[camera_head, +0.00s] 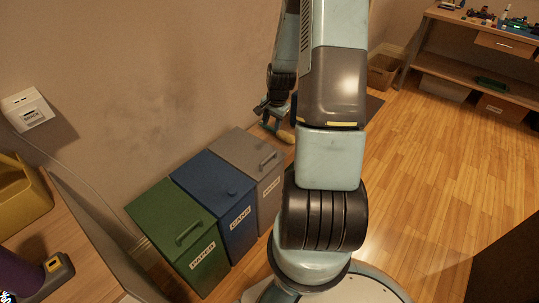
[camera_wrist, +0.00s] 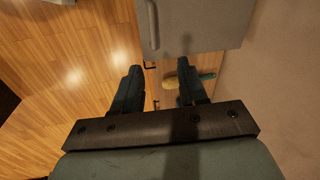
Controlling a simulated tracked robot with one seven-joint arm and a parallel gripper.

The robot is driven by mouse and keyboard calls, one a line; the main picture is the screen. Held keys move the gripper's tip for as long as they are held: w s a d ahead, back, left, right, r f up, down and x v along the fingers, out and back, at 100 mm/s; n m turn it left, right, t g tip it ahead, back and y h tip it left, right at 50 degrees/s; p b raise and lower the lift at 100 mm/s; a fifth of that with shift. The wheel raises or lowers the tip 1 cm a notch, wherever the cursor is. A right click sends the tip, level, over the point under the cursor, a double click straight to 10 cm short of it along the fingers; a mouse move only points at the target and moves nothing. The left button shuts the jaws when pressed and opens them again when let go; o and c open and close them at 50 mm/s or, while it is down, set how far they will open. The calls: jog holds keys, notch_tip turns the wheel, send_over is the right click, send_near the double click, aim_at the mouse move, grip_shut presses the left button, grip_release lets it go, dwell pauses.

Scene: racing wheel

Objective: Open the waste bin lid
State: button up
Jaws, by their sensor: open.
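The waste bin (camera_head: 243,155) is the grey one at the far end of a row of three bins along the wall. Its flat lid is shut and carries a bar handle (camera_head: 268,160). In the wrist view the grey lid (camera_wrist: 205,20) fills the top, with the handle (camera_wrist: 152,24) at its left edge. My gripper (camera_head: 268,108) is beyond the waste bin in the head view, partly hidden by its own links. In the wrist view my gripper (camera_wrist: 158,80) is open, with nothing between its fingers, apart from the lid and handle.
A blue cans bin (camera_head: 215,190) and a green paper bin (camera_head: 175,222) stand beside the waste bin, lids shut. A tan and green object (camera_wrist: 190,79) lies beyond my fingers. The wall is close behind the bins. Wooden floor (camera_head: 430,150) is clear to the right.

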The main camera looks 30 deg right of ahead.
jog(key=m, duration=0.1)
send_near(269, 156)
jog(key=f, duration=0.2)
jog(key=w+f, duration=0.1)
jog(key=f, duration=0.5)
jog(key=shift+w+a+f, duration=0.1)
jog(key=shift+w+f, duration=0.05)
jog(key=shift+w, duration=0.05)
dwell(0.3)
grip_shut()
dwell(0.6)
